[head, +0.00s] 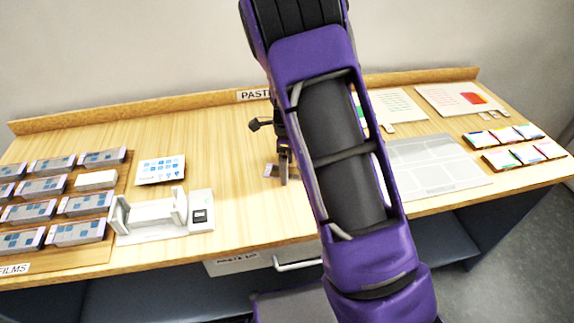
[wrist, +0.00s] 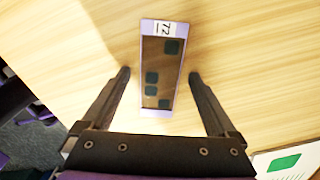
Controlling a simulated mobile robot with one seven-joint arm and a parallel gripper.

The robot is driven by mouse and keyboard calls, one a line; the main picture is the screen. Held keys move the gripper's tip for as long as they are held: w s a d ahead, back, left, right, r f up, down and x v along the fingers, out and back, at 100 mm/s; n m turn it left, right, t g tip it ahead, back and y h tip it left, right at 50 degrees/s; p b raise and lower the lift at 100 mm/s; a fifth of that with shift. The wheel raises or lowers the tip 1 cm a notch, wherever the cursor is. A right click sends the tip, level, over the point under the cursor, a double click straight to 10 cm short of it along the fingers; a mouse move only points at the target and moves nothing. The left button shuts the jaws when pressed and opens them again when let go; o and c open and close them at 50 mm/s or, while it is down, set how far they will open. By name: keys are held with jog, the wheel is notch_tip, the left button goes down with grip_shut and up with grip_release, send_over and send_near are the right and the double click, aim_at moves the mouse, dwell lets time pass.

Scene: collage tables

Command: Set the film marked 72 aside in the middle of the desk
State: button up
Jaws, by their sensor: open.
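The film marked 72 (wrist: 161,92) is a slim lilac-edged piece with a brown face and dark green squares. In the wrist view it is on bare wood, its label end away from my gripper. My gripper (wrist: 159,74) is open, one finger on each side of the film with a gap on both sides. In the head view my gripper (head: 284,172) is low over the middle of the desk (head: 240,145), and a small part of the film (head: 271,171) shows beside it. My arm hides much of that area.
At left, a films board (head: 125,175) holds several films in rows. A white device (head: 150,215) and a card with blue squares (head: 161,170) stand right of it. A grey sheet (head: 435,165) and small colored packs (head: 510,145) are at right. Bare wood lies left of my gripper.

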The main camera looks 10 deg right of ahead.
notch_tip(320, 180, up, 12)
jog(key=p, duration=0.1)
jog(key=shift+r+p, duration=0.2)
jog(key=shift+p, duration=0.2)
dwell(0.3)
